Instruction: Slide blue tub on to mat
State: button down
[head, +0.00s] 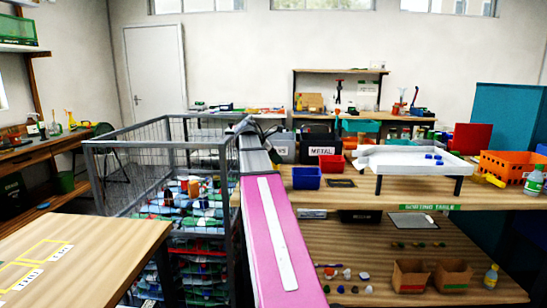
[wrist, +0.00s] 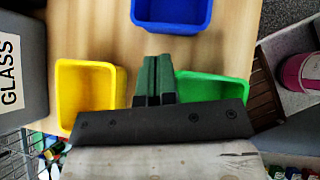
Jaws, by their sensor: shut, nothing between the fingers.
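The blue tub (head: 307,178) stands upright on the wooden sorting table in the head view. It also shows at the top of the wrist view (wrist: 172,28), cut off by the frame edge. A small dark flat rectangle (head: 342,183), apparently the mat, lies just right of the blue tub in the head view. The mat is not visible in the wrist view. My gripper (wrist: 153,85) is shut and empty, its green-padded fingers pointing towards the blue tub but apart from it in the picture. My gripper cannot be made out in the head view.
A yellow tub (wrist: 60,95) and a green tub (wrist: 215,90) flank my fingers. A grey GLASS bin (wrist: 25,60) stands left. In the head view, a red tub (head: 332,163), a black METAL bin (head: 322,140) and a white raised tray (head: 405,160) stand near the mat. A wire cage (head: 135,150) is left.

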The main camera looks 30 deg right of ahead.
jog(key=x, duration=0.5)
jog(key=shift+s+d+f, duration=0.1)
jog(key=shift+d+f, duration=0.15)
jog(key=shift+f, duration=0.05)
jog(key=s+d, duration=0.1)
jog(key=d, duration=0.4)
jog(key=s+d, duration=0.2)
jog(key=d, duration=0.3)
jog(key=s+d, duration=0.2)
jog(key=d, duration=0.3)
jog(key=shift+d, duration=0.25)
jog(key=shift+a, duration=0.1)
